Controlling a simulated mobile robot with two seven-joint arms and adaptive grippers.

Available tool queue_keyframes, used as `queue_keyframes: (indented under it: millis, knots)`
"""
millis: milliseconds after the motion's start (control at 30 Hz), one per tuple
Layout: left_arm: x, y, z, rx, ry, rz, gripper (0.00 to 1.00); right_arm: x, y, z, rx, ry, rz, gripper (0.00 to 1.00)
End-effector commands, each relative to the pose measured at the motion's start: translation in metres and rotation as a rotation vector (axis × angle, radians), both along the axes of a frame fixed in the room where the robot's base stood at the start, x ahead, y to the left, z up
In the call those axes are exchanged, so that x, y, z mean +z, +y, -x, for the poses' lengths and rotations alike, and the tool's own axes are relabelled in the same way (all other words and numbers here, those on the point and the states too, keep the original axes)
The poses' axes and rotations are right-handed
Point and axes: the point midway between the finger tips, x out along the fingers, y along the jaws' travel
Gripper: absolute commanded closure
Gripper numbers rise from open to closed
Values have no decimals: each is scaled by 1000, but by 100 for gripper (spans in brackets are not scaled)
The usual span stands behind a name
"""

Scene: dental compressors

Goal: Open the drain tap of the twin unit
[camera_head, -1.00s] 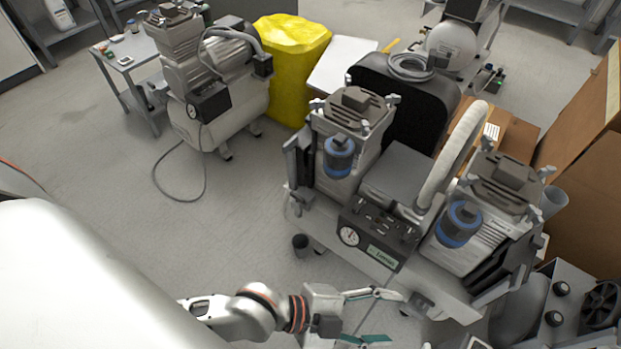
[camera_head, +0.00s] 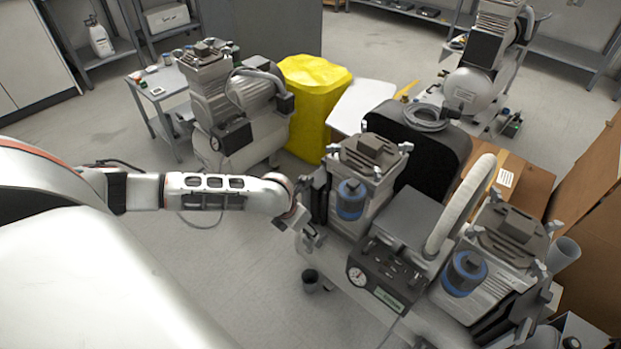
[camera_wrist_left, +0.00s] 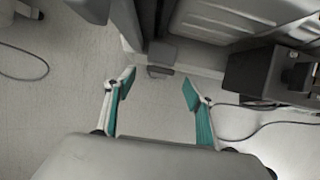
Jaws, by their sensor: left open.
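The twin unit (camera_head: 408,228) stands right of centre in the head view, with two pump heads, blue-banded filters, a gauge panel and a pale curved hose. My left gripper (camera_head: 308,238) is at its left end; its fingers are hard to make out there. In the left wrist view the left gripper (camera_wrist_left: 158,88) is open and empty, its two teal-padded fingers apart. A small grey block (camera_wrist_left: 161,72) under the unit's body (camera_wrist_left: 225,25) shows just beyond the fingertips. I cannot make out the drain tap for certain. My right gripper is out of view.
Another compressor (camera_head: 235,110), a yellow bin (camera_head: 312,100) and a black case (camera_head: 420,140) stand behind. Cardboard boxes (camera_head: 590,190) crowd the right. Floor at left is clear.

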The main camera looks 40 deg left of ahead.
Motion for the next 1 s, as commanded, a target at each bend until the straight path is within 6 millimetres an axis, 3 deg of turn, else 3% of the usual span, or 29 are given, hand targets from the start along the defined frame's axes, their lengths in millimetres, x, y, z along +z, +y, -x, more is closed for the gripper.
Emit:
queue_keyframes:
  millis: [33, 233, 667, 800, 1000]
  knots:
    - [-17, -2, 1, 1, 11, 3, 46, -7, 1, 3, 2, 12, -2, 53]
    - [-38, -2, -10, 0, 7, 2, 46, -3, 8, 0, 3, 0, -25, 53]
    - [-42, -3, -18, 0, -2, 2, 46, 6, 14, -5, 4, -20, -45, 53]
    - [-42, -3, -17, 0, -2, 2, 82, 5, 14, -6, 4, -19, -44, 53]
    - [-42, -3, -17, 2, -2, 2, 84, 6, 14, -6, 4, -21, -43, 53]
